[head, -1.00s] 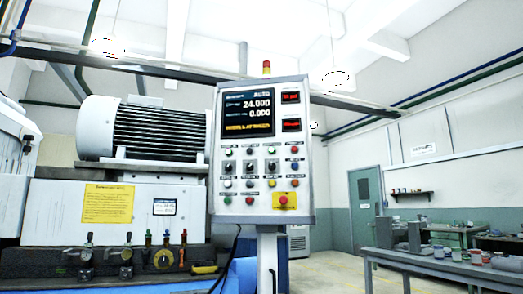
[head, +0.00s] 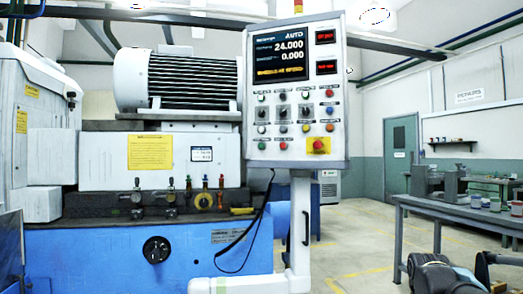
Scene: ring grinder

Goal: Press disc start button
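The control panel (head: 340,110) of the grinder stands upright on a white post near the middle of the head view, facing me. Below its screen are rows of small coloured buttons and dark knobs. A green button (head: 262,145) and a red button (head: 283,145) sit in the bottom row, left of a red emergency stop (head: 318,146) on a yellow plate. The button labels are too small to read, so I cannot tell which is disc start. Dark parts of my arm show at the bottom right, well away from the panel. I cannot make out my gripper.
The blue and white grinder (head: 110,240) with its large motor (head: 190,80) stands behind and left of the panel. A black cable (head: 262,215) hangs beside the post. A workbench (head: 455,207) with small items is at the right. Floor right of the post is open.

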